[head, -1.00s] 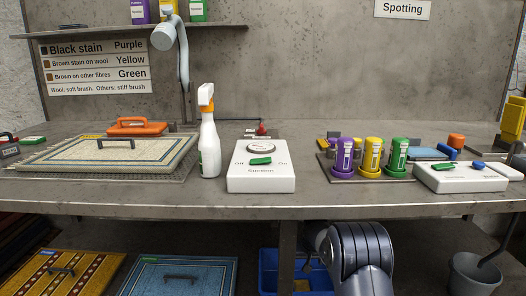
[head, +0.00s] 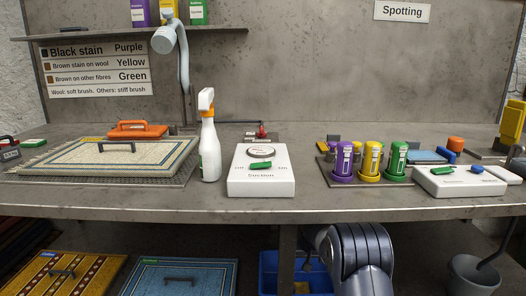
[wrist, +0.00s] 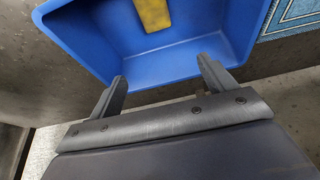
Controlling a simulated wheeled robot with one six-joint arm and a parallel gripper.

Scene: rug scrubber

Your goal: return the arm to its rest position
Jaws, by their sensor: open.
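My gripper (wrist: 162,72) is open in the wrist view, with its two fingers spread wide and nothing between them. The fingertips point toward a blue bin (wrist: 180,68) on the floor; the bin's near wall lies just ahead of and between the fingers. A yellow item (wrist: 153,14) lies in the bin. In the head view, a grey link of my arm (head: 355,260) shows low in front of the bench's lower space, beside the blue bin (head: 268,275). The gripper itself does not show in the head view.
Above my arm is the bench's front edge (head: 300,213). On the bench stand a spray bottle (head: 209,145), a white suction box (head: 262,180), purple, yellow and green bottles on a tray, and a rug (head: 70,158). Rugs lie below left; a grey bucket (head: 475,275) stands right.

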